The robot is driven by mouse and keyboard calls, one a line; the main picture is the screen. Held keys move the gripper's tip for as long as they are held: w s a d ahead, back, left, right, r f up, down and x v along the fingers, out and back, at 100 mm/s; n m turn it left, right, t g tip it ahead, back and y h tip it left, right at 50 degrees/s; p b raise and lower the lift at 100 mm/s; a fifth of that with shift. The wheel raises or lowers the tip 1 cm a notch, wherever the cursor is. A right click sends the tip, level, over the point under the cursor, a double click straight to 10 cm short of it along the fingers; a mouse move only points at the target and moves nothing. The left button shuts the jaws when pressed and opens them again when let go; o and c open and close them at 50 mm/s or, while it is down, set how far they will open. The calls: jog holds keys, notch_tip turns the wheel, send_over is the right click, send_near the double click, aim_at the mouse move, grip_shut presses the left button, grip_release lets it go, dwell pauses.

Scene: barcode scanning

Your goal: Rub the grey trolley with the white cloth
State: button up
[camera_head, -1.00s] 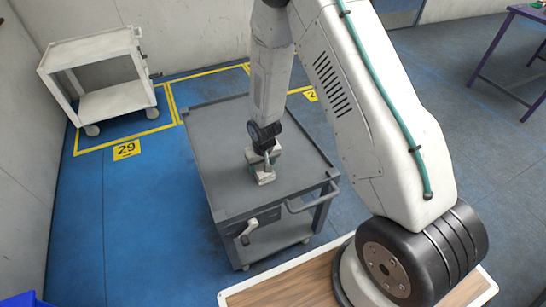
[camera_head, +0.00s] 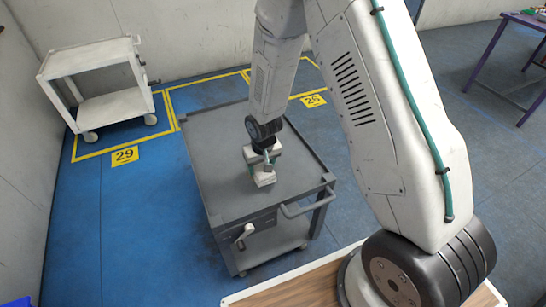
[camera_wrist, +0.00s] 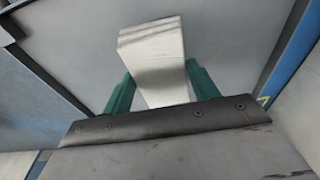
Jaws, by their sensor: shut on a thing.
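The grey trolley (camera_head: 230,190) stands in front of me, with a flat top, a raised rim and a handle on its near right side. My gripper (camera_head: 264,168) is over the middle of its top, pointing down. It is shut on the white cloth (camera_head: 263,179), which looks like a folded block. In the wrist view the cloth (camera_wrist: 155,60) sits between the two green fingers (camera_wrist: 160,88), with the grey top behind it. The cloth is at or very close to the top surface; I cannot tell whether it touches.
A white trolley (camera_head: 93,62) stands at the back left by the wall. Yellow floor markings with signs 29 (camera_head: 125,155) and 26 (camera_head: 313,101) lie around. A purple table (camera_head: 505,70) is at the far right. Blue floor left of the grey trolley is clear.

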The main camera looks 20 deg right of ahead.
jog(key=shift+r, duration=1.25)
